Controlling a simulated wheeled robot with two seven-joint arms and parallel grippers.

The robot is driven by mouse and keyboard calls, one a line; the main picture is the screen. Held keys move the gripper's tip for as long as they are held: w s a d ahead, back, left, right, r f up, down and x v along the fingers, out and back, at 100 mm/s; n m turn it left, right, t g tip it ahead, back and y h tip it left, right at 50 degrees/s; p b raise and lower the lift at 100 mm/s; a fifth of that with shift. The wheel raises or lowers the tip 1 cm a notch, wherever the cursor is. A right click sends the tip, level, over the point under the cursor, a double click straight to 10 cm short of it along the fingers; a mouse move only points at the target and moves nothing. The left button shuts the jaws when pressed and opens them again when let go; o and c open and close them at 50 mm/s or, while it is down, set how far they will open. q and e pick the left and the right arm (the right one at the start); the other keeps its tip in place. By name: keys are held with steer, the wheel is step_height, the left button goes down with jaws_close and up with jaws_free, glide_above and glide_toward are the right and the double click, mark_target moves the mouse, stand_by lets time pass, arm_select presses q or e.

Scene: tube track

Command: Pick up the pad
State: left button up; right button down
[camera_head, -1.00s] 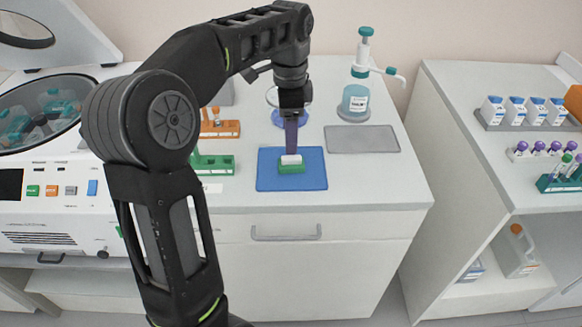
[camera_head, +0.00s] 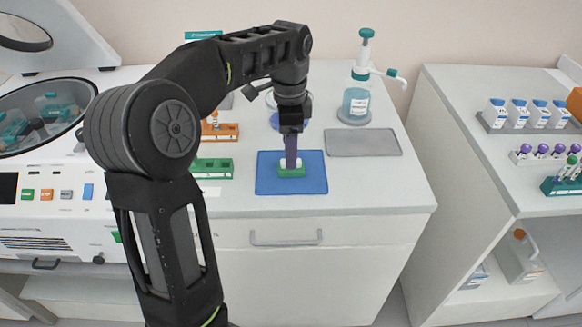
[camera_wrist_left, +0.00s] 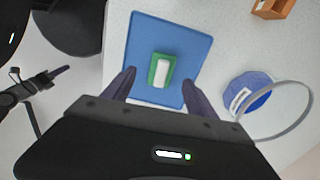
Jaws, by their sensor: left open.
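The pad is a small block with a green base and a white top (camera_wrist_left: 161,70). It lies on a blue mat (camera_wrist_left: 190,42) on the white bench, and the head view also shows its green base (camera_head: 291,173). My left gripper (camera_head: 290,160) points down right over the pad, its purple fingers partly hiding the white top. In the left wrist view the two fingers (camera_wrist_left: 160,82) stand apart, with the pad between and a little beyond their tips and nothing held. Whether they touch it cannot be told. My right gripper is not in view.
A grey tray (camera_head: 362,143) and a teal-capped dispenser bottle (camera_head: 356,101) stand right of and behind the mat. Orange (camera_head: 220,131) and green (camera_head: 212,170) racks are to the left. A round blue item (camera_wrist_left: 250,93) sits near the mat. A centrifuge (camera_head: 50,190) is far left.

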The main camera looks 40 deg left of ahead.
arm_select(q)
step_height(320, 180, down, 5)
steer(key=shift+w+a+f, duration=0.1)
stand_by(0.4)
stand_by(0.4)
steer(key=c, duration=1.4)
